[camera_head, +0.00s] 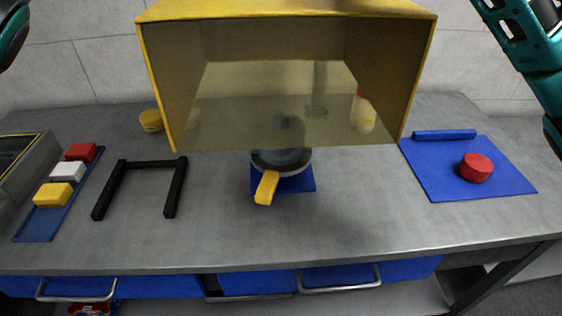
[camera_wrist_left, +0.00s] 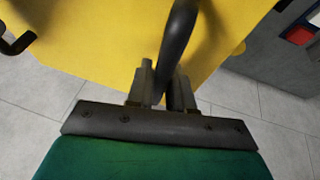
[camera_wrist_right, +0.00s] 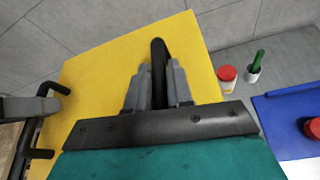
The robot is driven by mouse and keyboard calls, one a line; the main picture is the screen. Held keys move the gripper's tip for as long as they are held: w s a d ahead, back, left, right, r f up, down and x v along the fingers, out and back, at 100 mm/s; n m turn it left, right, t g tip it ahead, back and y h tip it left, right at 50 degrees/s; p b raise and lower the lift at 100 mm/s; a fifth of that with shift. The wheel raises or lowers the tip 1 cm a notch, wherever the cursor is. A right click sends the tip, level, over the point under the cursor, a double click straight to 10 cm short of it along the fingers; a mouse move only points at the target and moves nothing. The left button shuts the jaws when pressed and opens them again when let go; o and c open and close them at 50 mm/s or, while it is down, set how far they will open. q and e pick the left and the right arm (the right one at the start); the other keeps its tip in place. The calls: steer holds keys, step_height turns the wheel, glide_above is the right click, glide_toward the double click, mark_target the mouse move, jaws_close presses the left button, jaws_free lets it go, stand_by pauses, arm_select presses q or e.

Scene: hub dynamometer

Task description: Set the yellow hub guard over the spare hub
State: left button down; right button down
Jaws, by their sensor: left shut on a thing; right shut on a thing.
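The yellow hub guard (camera_head: 290,10), a box with a see-through tinted panel, hangs above the bench in the head view. My left gripper (camera_wrist_left: 165,85) is shut on a black bar handle (camera_wrist_left: 178,40) on the guard's yellow wall. My right gripper (camera_wrist_right: 158,80) is shut on another black handle (camera_wrist_right: 158,50) of the guard. Under the guard, a round grey hub (camera_head: 281,160) sits on a small blue pad (camera_head: 300,184). A yellow grip (camera_head: 266,187) sticks out at its front. The hub's upper part shows dimly through the panel. Both gripper tips are outside the head view.
A black U-shaped frame (camera_head: 142,164) lies left of the hub. Further left, a blue tray (camera_head: 38,230) holds red, white and yellow blocks. At right, a blue mat (camera_head: 440,178) carries a red puck (camera_head: 476,168) and a blue bar (camera_head: 444,134). The bench front is clear.

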steer(key=shift+r, duration=0.1)
